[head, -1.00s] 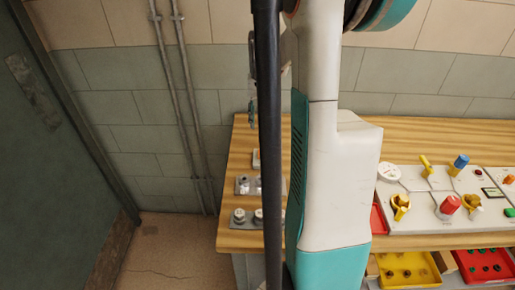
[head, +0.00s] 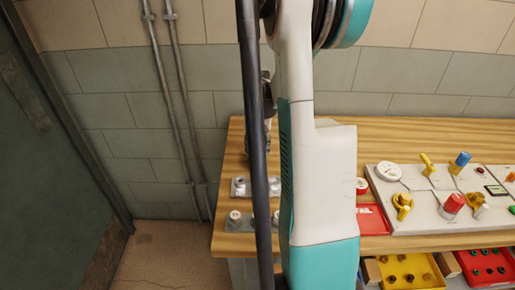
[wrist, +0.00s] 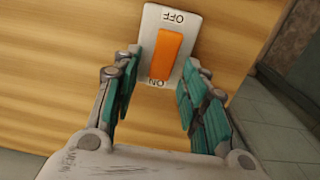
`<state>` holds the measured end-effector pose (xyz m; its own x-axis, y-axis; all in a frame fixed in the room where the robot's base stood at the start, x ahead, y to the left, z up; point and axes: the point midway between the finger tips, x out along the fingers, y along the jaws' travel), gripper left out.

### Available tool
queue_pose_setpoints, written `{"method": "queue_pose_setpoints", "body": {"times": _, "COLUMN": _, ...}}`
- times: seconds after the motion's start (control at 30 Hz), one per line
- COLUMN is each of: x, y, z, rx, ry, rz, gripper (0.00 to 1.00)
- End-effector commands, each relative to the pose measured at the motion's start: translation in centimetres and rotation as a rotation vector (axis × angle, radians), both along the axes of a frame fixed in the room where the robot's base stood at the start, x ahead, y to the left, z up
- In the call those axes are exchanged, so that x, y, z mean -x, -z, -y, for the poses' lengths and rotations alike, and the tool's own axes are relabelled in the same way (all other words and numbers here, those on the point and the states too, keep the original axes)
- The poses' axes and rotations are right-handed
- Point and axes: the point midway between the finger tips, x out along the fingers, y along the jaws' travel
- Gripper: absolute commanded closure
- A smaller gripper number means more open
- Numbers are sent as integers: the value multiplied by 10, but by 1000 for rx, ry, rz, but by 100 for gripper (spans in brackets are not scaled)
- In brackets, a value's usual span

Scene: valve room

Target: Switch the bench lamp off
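The lamp switch is a white plate (wrist: 151,20) with an orange rocker (wrist: 166,55). It sits on the wooden bench top, with OFF printed at the far end and ON at the end nearer my gripper. Which way the rocker tilts I cannot tell. My gripper (wrist: 163,78) is open and empty, its two teal-padded fingers on either side of the plate near the ON end. Whether they touch the plate is unclear. In the head view my arm and a dark pole hide the switch and most of the gripper. No lamp is visible.
The wooden bench (head: 420,140) carries a grey panel (head: 420,215) with valves, knobs and a gauge on the right. A red tray (head: 371,220) and small grey fixtures (head: 239,188) are near my arm. A wall with pipes (head: 178,100) stands behind.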

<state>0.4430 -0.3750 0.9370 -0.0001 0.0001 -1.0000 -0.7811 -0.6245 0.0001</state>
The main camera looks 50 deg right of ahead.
Motion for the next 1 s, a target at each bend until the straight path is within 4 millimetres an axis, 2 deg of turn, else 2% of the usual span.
{"method": "queue_pose_setpoints", "body": {"times": 0.1, "x": 0, "y": 0, "z": 0, "rx": 0, "ry": 0, "rz": 0, "gripper": 60}}
{"method": "queue_pose_setpoints", "body": {"times": 0.13, "x": 0, "y": 0, "z": 0, "rx": 0, "ry": 0, "rz": 0, "gripper": 65}}
{"method": "queue_pose_setpoints", "body": {"times": 0.3, "x": 0, "y": 0, "z": 0, "rx": 0, "ry": 0, "rz": 0, "gripper": 100}}
{"method": "queue_pose_setpoints", "body": {"times": 0.57, "x": 1, "y": -1, "z": -1, "rx": 23, "ry": 0, "rz": 18, "gripper": 100}}
{"method": "queue_pose_setpoints", "body": {"times": 1.0, "x": 8, "y": -4, "z": -10, "rx": 287, "ry": -1, "rz": 230, "gripper": 100}}
